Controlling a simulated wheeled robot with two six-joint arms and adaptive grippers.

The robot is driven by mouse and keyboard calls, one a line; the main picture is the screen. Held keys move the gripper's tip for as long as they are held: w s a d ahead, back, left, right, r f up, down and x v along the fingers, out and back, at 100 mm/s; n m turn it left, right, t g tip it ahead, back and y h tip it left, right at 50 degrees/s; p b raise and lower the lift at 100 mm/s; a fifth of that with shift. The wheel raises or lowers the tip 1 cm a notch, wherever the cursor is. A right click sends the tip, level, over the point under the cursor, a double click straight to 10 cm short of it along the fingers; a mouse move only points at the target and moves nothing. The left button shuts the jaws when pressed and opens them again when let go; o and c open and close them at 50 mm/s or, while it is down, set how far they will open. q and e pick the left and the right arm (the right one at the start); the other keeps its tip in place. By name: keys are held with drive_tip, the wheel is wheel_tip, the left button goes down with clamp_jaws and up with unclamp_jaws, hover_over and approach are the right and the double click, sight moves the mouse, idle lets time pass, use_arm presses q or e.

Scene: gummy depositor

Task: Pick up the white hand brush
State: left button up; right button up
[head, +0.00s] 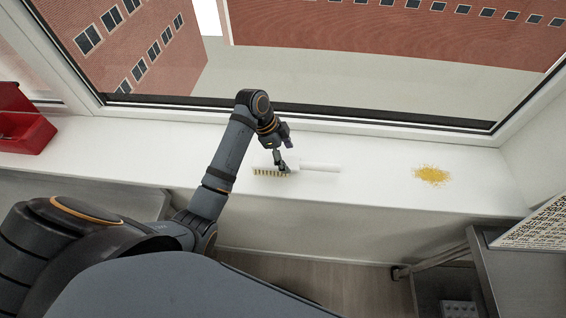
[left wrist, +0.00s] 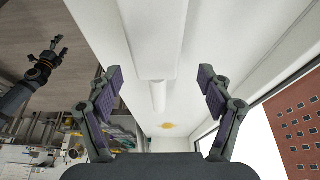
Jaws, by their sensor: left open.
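The white hand brush (head: 318,167) lies on the white window sill, its yellowish bristles to the left and its handle pointing right. My left gripper (head: 284,158) is over the brush head and hides part of it. In the left wrist view the brush (left wrist: 157,40) lies between the two spread fingers of my left gripper (left wrist: 160,90), with a gap on both sides. Its handle runs toward the yellow crumbs. My right gripper (left wrist: 57,46) shows small at the left of the left wrist view, away from the brush; its jaw state is unclear.
A patch of yellow crumbs (head: 432,175) lies on the sill (head: 375,185) right of the brush. A red bin (head: 24,130) stands at the far left. The window frame runs behind the sill. A grey cabinet with a perforated white panel (head: 535,228) is at the right.

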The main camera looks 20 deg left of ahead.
sight(292, 163)
use_arm(q)
drive_tip(key=x, duration=0.1)
drive_tip(key=p+x, duration=0.1)
drive_tip(key=x, duration=0.1)
drive_tip(key=shift+s+d+f+p, duration=0.1)
drive_tip(key=shift+s+d+p, duration=0.1)
drive_tip(key=shift+d+p, duration=0.15)
drive_tip(key=shift+w+d+f, duration=0.1)
drive_tip(key=shift+f, duration=0.2)
drive_tip(key=c, duration=1.2)
drive_tip(key=shift+c, duration=0.9)
drive_tip(key=shift+r, duration=0.1)
